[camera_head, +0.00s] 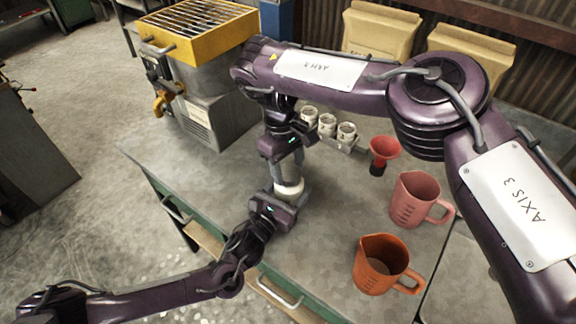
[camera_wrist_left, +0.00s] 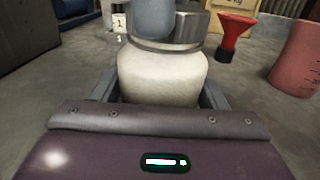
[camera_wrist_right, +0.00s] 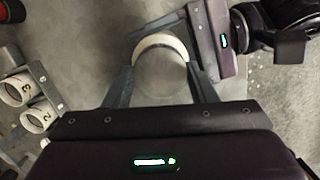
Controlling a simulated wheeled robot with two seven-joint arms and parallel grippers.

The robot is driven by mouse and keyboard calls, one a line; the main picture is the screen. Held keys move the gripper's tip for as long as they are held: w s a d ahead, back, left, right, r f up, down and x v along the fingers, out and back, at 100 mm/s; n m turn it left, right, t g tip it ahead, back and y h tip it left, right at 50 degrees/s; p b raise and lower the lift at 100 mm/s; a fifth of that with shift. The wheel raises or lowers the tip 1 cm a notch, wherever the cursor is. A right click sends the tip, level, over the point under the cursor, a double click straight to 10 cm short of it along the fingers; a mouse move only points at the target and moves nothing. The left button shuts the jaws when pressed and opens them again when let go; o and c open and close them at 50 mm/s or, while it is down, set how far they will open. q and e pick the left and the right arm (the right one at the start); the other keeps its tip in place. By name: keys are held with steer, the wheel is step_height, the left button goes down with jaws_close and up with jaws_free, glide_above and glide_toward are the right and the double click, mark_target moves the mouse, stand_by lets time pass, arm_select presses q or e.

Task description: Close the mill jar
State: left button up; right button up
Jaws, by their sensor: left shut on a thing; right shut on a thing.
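The mill jar (camera_head: 289,188) stands upright on the table, with a pale, rounded body that fills the middle of the left wrist view (camera_wrist_left: 160,78). My left gripper (camera_head: 287,196) is shut around the jar's body from the near side. My right gripper (camera_head: 287,170) reaches down from above and is shut on the grey lid (camera_wrist_right: 160,78) at the jar's top. In the left wrist view, a grey band and finger sit right over the jar's shoulder. The fingers partly hide the joint, so I cannot tell whether the lid is fully seated.
A rack of small white numbered jars (camera_head: 328,124) stands behind, with a red funnel (camera_head: 384,148) to its right. A pink jug (camera_head: 412,200) and an orange jug (camera_head: 378,265) stand at right. A yellow-topped machine (camera_head: 200,75) stands at back left.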

steer(key=m, duration=0.3)
steer(key=m+y, duration=0.1)
steer(key=m, duration=0.3)
steer(key=shift+d+m+g, duration=0.15)
steer(key=shift+m+g, duration=0.15)
steer(key=m, duration=0.4)
steer(key=shift+y, duration=0.3)
steer(key=m, duration=0.3)
steer(key=shift+m+y, duration=0.3)
steer(key=o, duration=1)
steer(key=shift+w, duration=0.1)
steer(key=shift+c, duration=0.2)
steer(key=shift+c, duration=0.4)
